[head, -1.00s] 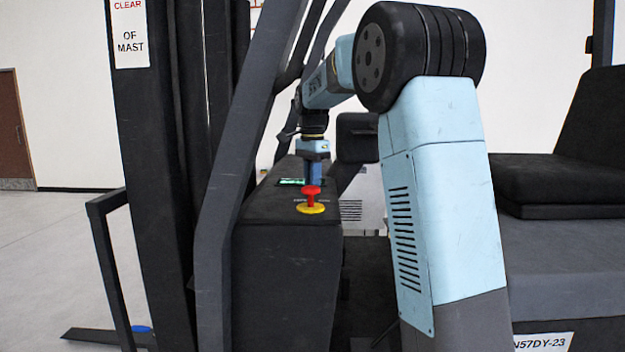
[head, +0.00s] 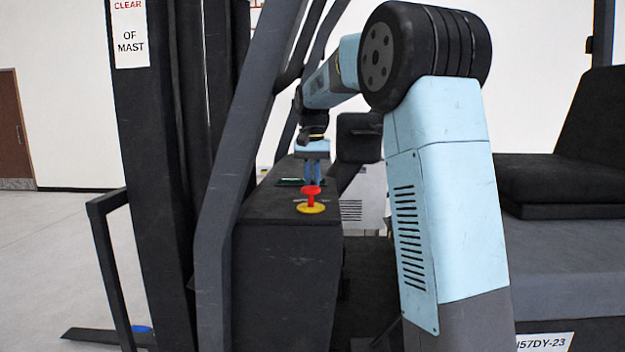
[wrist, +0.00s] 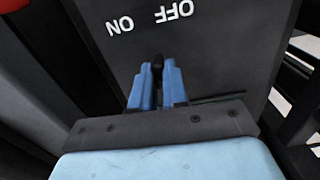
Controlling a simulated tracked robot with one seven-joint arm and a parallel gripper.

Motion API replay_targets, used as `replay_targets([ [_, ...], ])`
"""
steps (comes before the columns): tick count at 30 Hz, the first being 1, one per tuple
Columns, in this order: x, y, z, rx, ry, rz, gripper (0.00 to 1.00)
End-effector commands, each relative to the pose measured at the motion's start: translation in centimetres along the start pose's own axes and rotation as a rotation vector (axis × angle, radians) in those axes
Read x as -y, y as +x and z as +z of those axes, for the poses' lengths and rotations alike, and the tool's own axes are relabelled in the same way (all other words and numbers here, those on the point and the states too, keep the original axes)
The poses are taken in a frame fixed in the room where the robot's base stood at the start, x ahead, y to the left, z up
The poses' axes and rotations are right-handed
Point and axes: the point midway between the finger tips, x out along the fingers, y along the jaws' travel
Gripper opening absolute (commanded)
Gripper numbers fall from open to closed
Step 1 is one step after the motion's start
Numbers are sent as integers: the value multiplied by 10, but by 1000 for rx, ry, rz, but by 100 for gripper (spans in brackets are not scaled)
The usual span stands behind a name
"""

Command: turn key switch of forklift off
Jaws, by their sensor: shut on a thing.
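The forklift's dark console (head: 285,260) stands left of centre in the head view. My gripper (head: 313,178) points down at its top, behind the red button. In the wrist view the two blue fingers of my gripper (wrist: 157,75) are shut on the small dark key switch (wrist: 157,61), mostly hidden between the tips. The white "ON" label (wrist: 120,25) lies up and left of the fingers and the "OFF" label (wrist: 174,11) above them, both upside down. I cannot tell which label the key points to.
A red button (head: 311,194) on a yellow base stands in front of my gripper. A grey slanted post (head: 235,165) and the dark mast (head: 150,150) rise to the left. The black seat (head: 560,180) is at the right.

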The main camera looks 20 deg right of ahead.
Motion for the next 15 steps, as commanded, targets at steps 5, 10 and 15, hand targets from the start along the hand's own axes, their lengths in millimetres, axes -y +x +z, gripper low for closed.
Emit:
replay_targets([
  [5, 0, -2, -1, -7, -47, -2, 0],
  [10, 0, -2, -1, -7, -66, -2, 0],
  [15, 0, -2, -1, -7, -69, -2, 0],
])
